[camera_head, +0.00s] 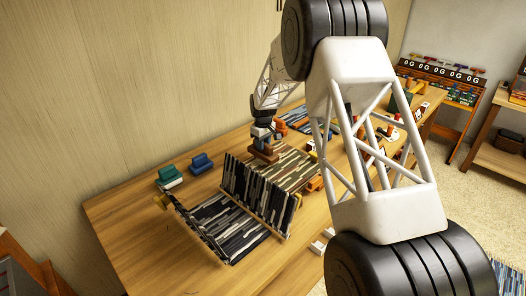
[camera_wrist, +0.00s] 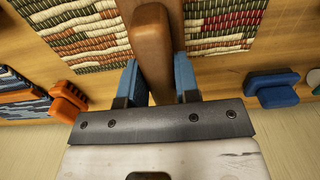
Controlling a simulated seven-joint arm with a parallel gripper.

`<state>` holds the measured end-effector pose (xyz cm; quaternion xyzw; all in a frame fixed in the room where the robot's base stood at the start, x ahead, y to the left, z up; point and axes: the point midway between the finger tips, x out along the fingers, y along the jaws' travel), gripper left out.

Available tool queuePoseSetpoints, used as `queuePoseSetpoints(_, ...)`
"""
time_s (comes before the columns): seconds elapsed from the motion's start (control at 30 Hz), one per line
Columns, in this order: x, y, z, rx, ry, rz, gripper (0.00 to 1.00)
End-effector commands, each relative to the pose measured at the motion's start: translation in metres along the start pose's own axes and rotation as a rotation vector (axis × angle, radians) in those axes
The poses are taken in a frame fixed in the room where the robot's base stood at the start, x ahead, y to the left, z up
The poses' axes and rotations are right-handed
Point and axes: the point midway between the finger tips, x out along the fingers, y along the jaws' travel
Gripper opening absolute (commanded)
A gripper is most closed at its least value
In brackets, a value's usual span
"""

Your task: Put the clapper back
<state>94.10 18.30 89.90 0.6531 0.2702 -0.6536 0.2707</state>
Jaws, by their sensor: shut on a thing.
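A long brown wooden piece with rounded edges, probably the clapper (camera_wrist: 153,30), stands between the blue fingers of my gripper (camera_wrist: 158,80) in the wrist view. My gripper is shut on it. In the head view my gripper (camera_head: 262,133) points down over the table's far part, with the brown piece (camera_head: 264,152) below its fingers. The piece is above or against striped woven cloth (camera_wrist: 222,22); I cannot tell whether it touches.
A loom with upright black-and-white woven panels (camera_head: 243,190) stands in front of my gripper. Teal (camera_head: 172,174) and blue (camera_head: 201,163) blocks lie left. An orange-brown block (camera_wrist: 68,102) and a blue block (camera_wrist: 272,90) flank the gripper. The table's front left (camera_head: 130,235) is clear.

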Motion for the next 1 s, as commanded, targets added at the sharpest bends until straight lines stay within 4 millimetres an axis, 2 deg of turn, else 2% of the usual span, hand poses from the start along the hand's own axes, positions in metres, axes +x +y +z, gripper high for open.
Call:
queuePoseSetpoints(0.17, 0.004, 0.000, 0.000, 0.000, 0.000, 0.000, 0.01)
queuePoseSetpoints(0.5, 0.033, 0.000, 0.000, 0.000, 0.000, 0.000, 0.01)
queuePoseSetpoints(0.97, 0.037, 0.000, 0.000, 0.000, 0.001, 0.000, 0.01)
queuePoseSetpoints(1.0, 0.038, 0.000, 0.000, 0.000, 0.000, 0.000, 0.31)
